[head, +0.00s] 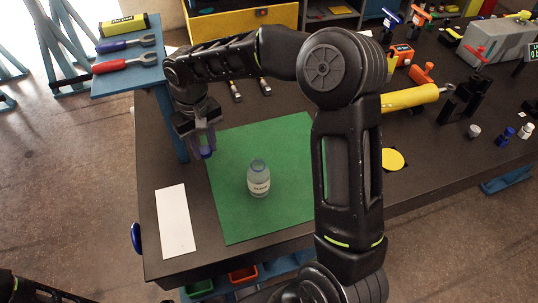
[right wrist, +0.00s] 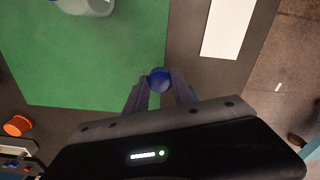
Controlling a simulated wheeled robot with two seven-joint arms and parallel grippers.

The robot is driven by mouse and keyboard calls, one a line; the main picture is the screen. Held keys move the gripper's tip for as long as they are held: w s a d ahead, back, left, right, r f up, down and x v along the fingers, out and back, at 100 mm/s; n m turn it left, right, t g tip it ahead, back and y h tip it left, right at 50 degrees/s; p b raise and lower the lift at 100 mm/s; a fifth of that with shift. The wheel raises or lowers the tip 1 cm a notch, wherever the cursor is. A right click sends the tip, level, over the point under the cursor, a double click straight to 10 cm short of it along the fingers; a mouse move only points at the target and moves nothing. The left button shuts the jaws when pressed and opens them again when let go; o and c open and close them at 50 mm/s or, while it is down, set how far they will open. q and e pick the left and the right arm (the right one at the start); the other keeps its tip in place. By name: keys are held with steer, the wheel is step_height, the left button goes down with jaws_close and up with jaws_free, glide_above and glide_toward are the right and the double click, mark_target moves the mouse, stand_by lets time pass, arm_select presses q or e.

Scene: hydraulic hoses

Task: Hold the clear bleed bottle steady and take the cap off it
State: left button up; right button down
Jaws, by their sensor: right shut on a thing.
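The clear bleed bottle (head: 259,182) stands upright on the green mat (head: 290,215), with a pale label on its front and no gripper touching it. In the right wrist view its lower part (right wrist: 92,7) shows at the top edge, cut off by the frame. My right gripper (head: 204,148) is up and to the left of the bottle, near the mat's left edge. It is shut on a small blue cap (right wrist: 160,80), held between the fingertips and apart from the bottle. My left gripper is out of view; only a dark arm part shows at the bottom left.
A white sheet (head: 174,221) lies left of the mat. A blue stand (head: 128,75) with tools is at the back left. A yellow cylinder (head: 408,98), a yellow disc (head: 392,160) and small bottles are to the right. The mat around the bottle is clear.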

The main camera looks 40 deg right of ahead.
steer(key=shift+w, duration=0.5)
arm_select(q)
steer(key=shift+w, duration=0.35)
arm_select(e)
steer(key=shift+s+d+r, duration=0.1)
steer(key=shift+s, duration=0.1)
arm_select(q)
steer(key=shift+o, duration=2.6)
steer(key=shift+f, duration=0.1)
arm_select(e)
steer(key=shift+d+n, duration=0.35)
steer(key=shift+n, duration=0.05)
arm_select(q)
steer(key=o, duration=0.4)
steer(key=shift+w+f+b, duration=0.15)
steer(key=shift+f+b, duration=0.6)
steer(key=shift+b, duration=0.25)
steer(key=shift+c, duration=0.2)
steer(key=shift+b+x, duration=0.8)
steer(key=shift+b, duration=0.05)
arm_select(e)
steer(key=s+d+r+n, duration=0.1)
steer(key=s+d+n, duration=0.4)
steer(key=n, duration=0.6)
steer(key=s+d+r+n, duration=0.2)
steer(key=s+d+n, duration=0.3)
steer(key=d+n, duration=0.4)
steer(key=shift+s+r+n, duration=0.15)
steer(key=shift+s+n, duration=0.15)
steer(key=shift+n, duration=1.5)
